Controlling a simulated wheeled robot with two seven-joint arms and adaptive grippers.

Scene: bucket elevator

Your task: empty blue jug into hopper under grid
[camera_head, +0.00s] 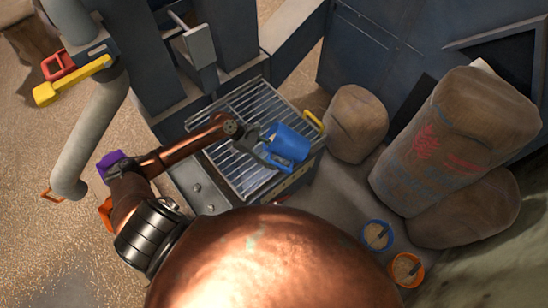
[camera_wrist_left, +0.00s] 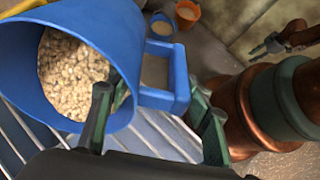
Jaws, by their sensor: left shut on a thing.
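The blue jug (camera_head: 289,143) is held above the right part of the metal grid (camera_head: 231,108) that covers the hopper. In the left wrist view the jug (camera_wrist_left: 121,32) holds pale grain (camera_wrist_left: 70,75), and its squared handle (camera_wrist_left: 165,98) lies between the fingers. My left gripper (camera_head: 268,153) is shut on this handle; its fingers also show in the left wrist view (camera_wrist_left: 155,120). No grain is seen falling. A small dark jaw-like tip, seemingly my right gripper (camera_wrist_left: 268,44), shows at the upper right of the left wrist view, too small to read.
A blue-rimmed container (camera_head: 376,235) and an orange bucket (camera_head: 406,269) with contents stand on the floor at right. Large brown sacks (camera_head: 450,140) crowd the right side. A blue-grey machine frame (camera_head: 228,35) rises behind the grid. A grey pipe (camera_head: 88,135) stands at left.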

